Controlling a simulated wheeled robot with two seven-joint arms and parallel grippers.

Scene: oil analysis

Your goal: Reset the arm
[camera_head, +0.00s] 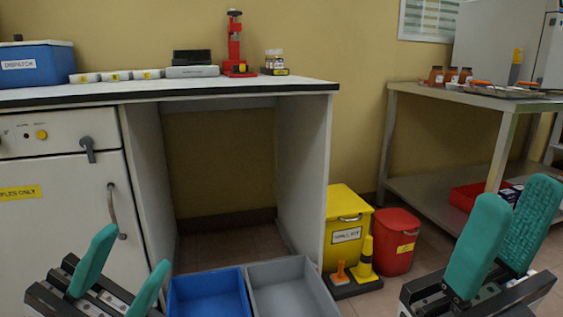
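My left gripper (121,272) shows at the lower left, with two green fingers apart and nothing between them. My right gripper (505,238) shows at the lower right, its two green fingers apart, with a narrower gap in the picture and nothing seen between them. Both are in front of the bench and apart from any object. The arm links behind the grippers are mostly out of the frame.
A white bench (140,92) holds a blue box (35,64), a red stand (234,45) and small bottles (275,62). Blue (208,295) and grey (290,290) trays sit low in front. A yellow bin (345,232), red bin (394,242) and metal table (480,98) stand right.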

